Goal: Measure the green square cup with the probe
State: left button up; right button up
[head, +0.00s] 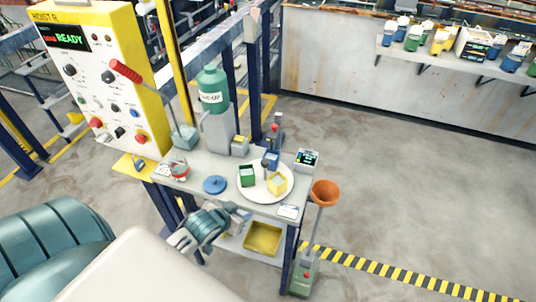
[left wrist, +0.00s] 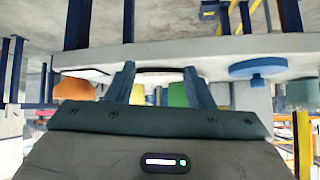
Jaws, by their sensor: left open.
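The green square cup (head: 247,176) stands on a round white plate (head: 244,194) on the grey bench, left of a yellow square cup (head: 277,184). A blue item (head: 270,161) stands behind them; I cannot tell whether it is the probe. A small meter with a lit screen (head: 307,158) stands at the bench's right corner. My left gripper (head: 241,216) is open and empty at the bench's front edge, short of the plate. In the left wrist view, the green cup (left wrist: 177,95) and yellow cup (left wrist: 138,94) show between the fingers, partly hidden by the gripper body. My right gripper is out of view.
A blue round lid (head: 214,184) lies left of the plate; it also shows in the left wrist view (left wrist: 258,69). A red-topped item (head: 179,170) and a green canister (head: 213,90) are further left. An orange funnel-shaped item (head: 324,192) stands beside the bench's right end.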

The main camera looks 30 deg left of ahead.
aim_at(264, 162)
pick_arm(q)
jog(key=w+a+r+t+h, duration=0.2)
jog(key=w+r+t, duration=0.2)
jog(key=w+r, duration=0.5)
jog(key=p+x, duration=0.1)
jog(key=x, duration=0.3)
jog(key=r+p+x, duration=0.1)
jog(key=x, duration=0.2)
jog(key=shift+w+d+p, duration=0.1)
jog(key=shift+w+p, duration=0.15)
jog(key=shift+p, duration=0.05)
jog(key=shift+w+d+f, duration=0.1)
jog(key=shift+w+f, duration=0.15)
jog(key=shift+w, duration=0.1)
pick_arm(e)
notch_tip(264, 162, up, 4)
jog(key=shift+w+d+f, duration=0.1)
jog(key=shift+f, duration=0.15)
pick_arm(q)
grip_shut()
